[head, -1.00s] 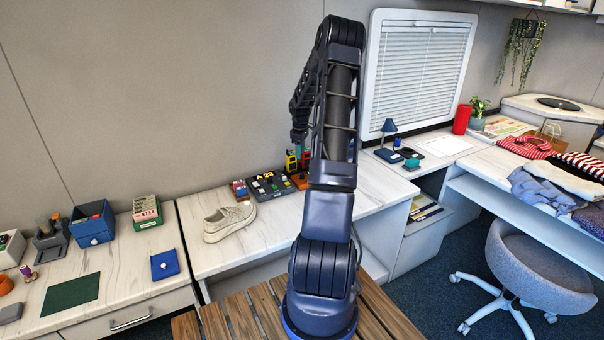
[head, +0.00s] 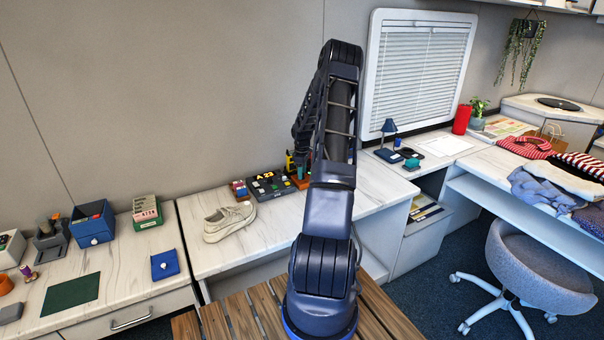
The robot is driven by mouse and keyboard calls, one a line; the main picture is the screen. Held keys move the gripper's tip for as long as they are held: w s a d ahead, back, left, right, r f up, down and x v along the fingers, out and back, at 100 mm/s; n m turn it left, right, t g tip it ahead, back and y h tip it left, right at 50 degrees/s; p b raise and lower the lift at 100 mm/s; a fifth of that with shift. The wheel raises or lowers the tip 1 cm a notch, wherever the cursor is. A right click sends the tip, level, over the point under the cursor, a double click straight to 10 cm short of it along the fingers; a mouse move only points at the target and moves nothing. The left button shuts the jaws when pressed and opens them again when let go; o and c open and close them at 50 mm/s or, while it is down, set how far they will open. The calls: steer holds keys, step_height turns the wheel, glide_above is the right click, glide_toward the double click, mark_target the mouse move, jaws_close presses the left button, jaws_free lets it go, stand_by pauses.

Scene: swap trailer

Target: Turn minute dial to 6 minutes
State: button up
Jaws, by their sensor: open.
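I cannot make out a minute dial for certain. A dark panel (head: 269,186) with several small coloured blocks and light markings lies at the back of the middle counter. Right beside it stands a small yellow and orange object (head: 290,163), mostly hidden by my arm. My arm bends over the counter, and my gripper (head: 303,168) points down at the back, just right of the panel and in front of the yellow and orange object. It is open, small and partly hidden by my arm. I see nothing held, and contact cannot be judged.
A white shoe (head: 229,222) and a small red and blue block (head: 240,189) lie left of the panel. A blue box (head: 92,223) and a green box (head: 146,212) stand on the left counter. A blue lamp (head: 388,130) stands right of my arm. The middle counter's front is clear.

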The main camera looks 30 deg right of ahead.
steer(key=shift+f, duration=0.25)
steer(key=c, duration=1)
steer(key=m, duration=0.3)
steer(key=shift+m, duration=0.3)
steer(key=m, duration=0.3)
steer(key=shift+m, duration=0.3)
steer(key=m, duration=0.6)
steer(key=shift+m, duration=0.4)
